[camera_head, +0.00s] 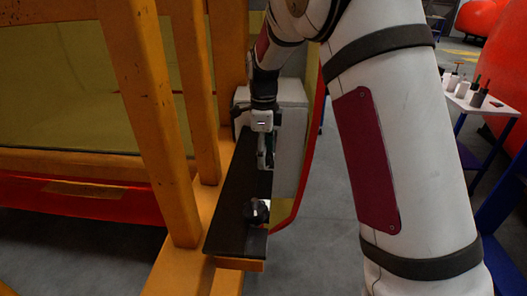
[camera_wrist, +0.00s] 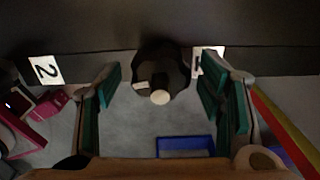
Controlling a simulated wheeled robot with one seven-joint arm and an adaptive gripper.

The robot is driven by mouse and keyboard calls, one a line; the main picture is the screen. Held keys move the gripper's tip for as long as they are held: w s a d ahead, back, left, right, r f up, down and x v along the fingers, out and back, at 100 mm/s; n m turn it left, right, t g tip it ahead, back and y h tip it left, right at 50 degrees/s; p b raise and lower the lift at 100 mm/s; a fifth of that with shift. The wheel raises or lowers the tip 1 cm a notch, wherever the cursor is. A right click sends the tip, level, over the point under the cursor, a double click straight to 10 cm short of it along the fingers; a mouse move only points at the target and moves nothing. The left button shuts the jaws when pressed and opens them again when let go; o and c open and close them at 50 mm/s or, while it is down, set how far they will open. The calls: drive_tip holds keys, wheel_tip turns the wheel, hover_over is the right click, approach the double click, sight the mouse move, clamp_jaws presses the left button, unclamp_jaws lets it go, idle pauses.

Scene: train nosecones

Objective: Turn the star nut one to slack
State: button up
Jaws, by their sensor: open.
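In the wrist view a black star nut (camera_wrist: 160,72) with a pale stud end sits on the dark board (camera_wrist: 110,38), between the spread fingers of my gripper (camera_wrist: 165,100). The fingers have green pads and are open, with gaps on both sides of the nut. A white label (camera_wrist: 208,58), partly hidden by the right finger, is beside this nut; its number is not clear. In the head view my gripper (camera_head: 264,155) is over the far part of the black board (camera_head: 235,190). A black star nut (camera_head: 256,211) stands nearer on the board, apart from the gripper.
A label reading 2 (camera_wrist: 45,69) is left of the centred nut. Orange posts (camera_head: 150,120) stand left of the board. A white block (camera_head: 290,125) and a red-yellow panel are to its right. A table with tools (camera_head: 480,100) stands at far right.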

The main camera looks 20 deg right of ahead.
drive_tip(key=c, duration=1.1)
drive_tip(key=shift+c, duration=0.2)
